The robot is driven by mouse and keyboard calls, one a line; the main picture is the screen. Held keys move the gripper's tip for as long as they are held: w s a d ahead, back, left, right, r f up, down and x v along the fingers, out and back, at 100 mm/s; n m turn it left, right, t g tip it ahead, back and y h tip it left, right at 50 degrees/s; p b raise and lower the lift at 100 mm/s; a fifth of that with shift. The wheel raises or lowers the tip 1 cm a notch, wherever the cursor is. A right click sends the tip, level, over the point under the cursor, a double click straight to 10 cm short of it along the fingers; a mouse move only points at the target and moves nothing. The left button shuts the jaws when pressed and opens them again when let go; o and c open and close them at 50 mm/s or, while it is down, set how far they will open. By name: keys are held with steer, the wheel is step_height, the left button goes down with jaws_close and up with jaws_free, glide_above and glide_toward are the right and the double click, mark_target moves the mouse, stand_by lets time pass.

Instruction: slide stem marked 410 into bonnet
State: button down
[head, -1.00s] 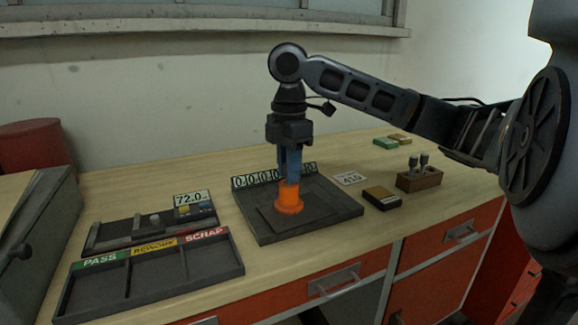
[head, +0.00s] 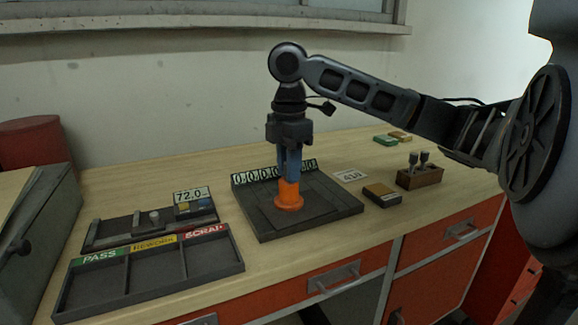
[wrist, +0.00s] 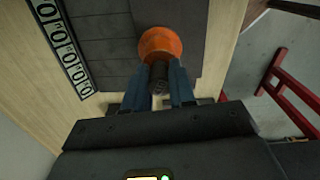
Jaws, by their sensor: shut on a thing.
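The orange bonnet (head: 289,194) stands upright on the dark square fixture plate (head: 325,207). My gripper (head: 290,172) points straight down just above the bonnet. In the wrist view my gripper (wrist: 166,94) is shut on a dark cylindrical stem (wrist: 158,76), whose far end meets the opening of the orange bonnet (wrist: 160,44). The fingers hide most of the stem in the head view. How deep the stem sits in the bonnet cannot be told. The stem's own marking is not visible. A white card reading about 410 (head: 351,175) lies right of the plate.
A wooden block with two upright pieces (head: 419,176) and a dark box (head: 381,194) stand to the right. A tray labelled PASS, REWORK and SCRAP (head: 150,278) and a gauge reading 72.0 (head: 191,197) are at left. A row of digits (head: 262,174) edges the plate's back.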

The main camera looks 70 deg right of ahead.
steer(key=c, duration=0.8)
jaws_free()
steer(key=shift+c, duration=0.2)
steer(key=shift+r, duration=3.9)
